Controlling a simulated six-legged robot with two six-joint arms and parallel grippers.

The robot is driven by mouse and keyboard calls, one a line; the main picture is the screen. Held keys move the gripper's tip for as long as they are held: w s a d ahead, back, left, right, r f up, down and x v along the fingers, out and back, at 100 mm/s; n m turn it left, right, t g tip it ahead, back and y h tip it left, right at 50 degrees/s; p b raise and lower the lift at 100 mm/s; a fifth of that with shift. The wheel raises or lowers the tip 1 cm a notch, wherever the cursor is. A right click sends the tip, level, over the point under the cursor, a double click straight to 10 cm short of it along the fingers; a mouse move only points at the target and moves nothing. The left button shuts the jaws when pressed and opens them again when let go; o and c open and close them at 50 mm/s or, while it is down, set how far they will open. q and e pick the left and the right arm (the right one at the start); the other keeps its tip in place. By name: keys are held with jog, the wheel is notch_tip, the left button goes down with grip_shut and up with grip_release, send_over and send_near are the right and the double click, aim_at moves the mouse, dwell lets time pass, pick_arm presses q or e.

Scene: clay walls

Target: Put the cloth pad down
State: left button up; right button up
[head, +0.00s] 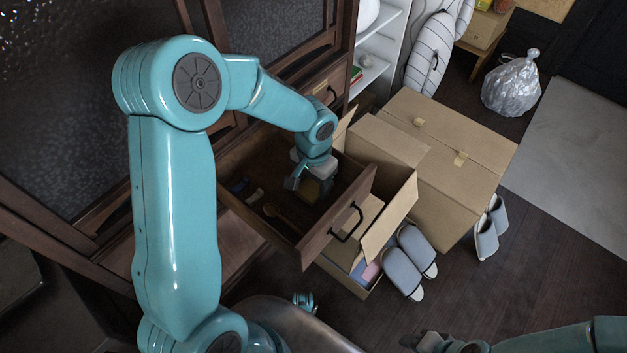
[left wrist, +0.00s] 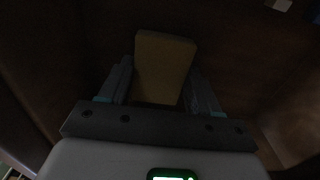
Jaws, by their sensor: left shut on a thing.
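The cloth pad is a tan block-like pad (left wrist: 164,67) between the two fingers of my left gripper in the left wrist view. In the head view a small tan part of it (head: 309,189) shows below the gripper. My left gripper (head: 304,186) is shut on the pad and reaches down into an open dark wooden drawer (head: 338,215). Whether the pad touches the drawer floor I cannot tell. My right gripper (head: 430,341) is at the bottom edge of the head view, away from the drawer; its fingers are too unclear to judge.
A brown wooden item (head: 284,216) and small light and blue items lie in the drawer's left part. An open cardboard box (head: 388,215) stands against the drawer front, with a large closed box (head: 450,150) behind. Grey slippers (head: 404,272) lie beside them.

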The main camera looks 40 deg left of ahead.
aim_at(313, 185)
pick_arm(q)
jog(key=o, duration=0.9)
jog(key=shift+o, duration=0.2)
jog(key=shift+r+p, duration=0.4)
jog(key=shift+r, duration=0.05)
notch_tip(313, 185, up, 11)
jog(key=p, duration=0.3)
jog(key=shift+r, duration=0.15)
